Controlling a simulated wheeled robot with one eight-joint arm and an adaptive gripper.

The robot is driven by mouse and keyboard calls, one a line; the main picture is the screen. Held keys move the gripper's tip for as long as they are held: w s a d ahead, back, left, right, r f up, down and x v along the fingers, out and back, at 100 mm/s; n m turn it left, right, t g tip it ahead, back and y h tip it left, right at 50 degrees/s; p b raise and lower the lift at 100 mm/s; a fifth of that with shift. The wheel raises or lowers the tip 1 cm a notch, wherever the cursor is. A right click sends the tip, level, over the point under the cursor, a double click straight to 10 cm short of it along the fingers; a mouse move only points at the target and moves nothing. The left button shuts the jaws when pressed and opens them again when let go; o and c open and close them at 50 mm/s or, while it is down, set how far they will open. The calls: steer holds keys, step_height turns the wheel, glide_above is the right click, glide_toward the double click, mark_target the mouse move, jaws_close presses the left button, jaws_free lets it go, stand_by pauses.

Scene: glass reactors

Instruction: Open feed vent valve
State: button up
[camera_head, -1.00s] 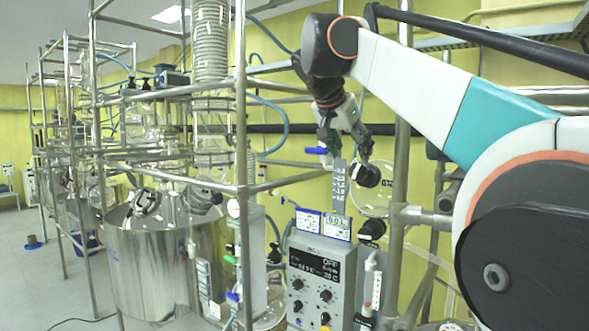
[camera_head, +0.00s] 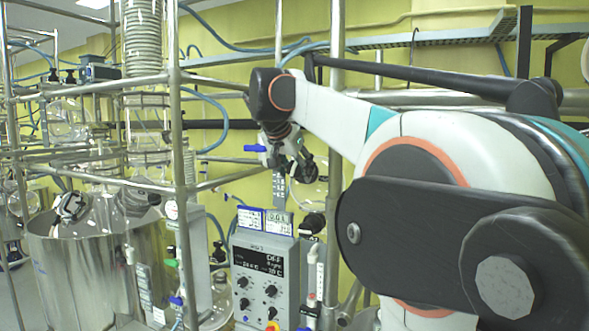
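My gripper (camera_head: 285,157) hangs at the end of my arm, small and dark in the middle of the view. A valve with a blue lever handle (camera_head: 255,148) shows just left of it, the handle lying level. A black round knob (camera_head: 304,166) shows close to its right, in front of a clear round glass part. My gripper overlaps the valve area in the picture; I cannot tell whether it touches anything. Its fingertips are too small and dark to tell whether they are open or shut. No label marks which valve is the feed vent valve.
A control box (camera_head: 262,282) with a display and knobs stands below my gripper. A steel vessel (camera_head: 85,265) stands at the left inside a frame of metal pipes (camera_head: 178,120). Green and blue valve handles sit low by the frame. An upright pole (camera_head: 336,120) stands behind my arm.

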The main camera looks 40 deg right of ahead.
steer(key=c, duration=0.7)
steer(key=shift+o, duration=0.2)
steer(key=shift+n, duration=0.3)
steer(key=shift+w+n+g+h+p, duration=0.15)
steer(key=shift+n+g+h+p, duration=0.3)
steer(key=shift+n+g, duration=0.5)
steer(key=n+g, duration=0.1)
steer(key=n+h, duration=0.1)
steer(key=n, duration=0.1)
steer(key=shift+a+g+h, duration=0.1)
steer(key=shift+g+h, duration=0.15)
steer(key=shift+g, duration=0.1)
steer(key=n+g+h+b, duration=0.1)
steer(key=n, duration=0.2)
steer(key=shift+f+n+h+b, duration=0.1)
steer(key=shift+n+h+b, duration=0.15)
steer(key=shift+h+b, duration=0.05)
steer(key=shift+n+g+h+b, duration=0.55)
steer(key=shift+n+h, duration=0.15)
steer(key=shift+n, duration=0.5)
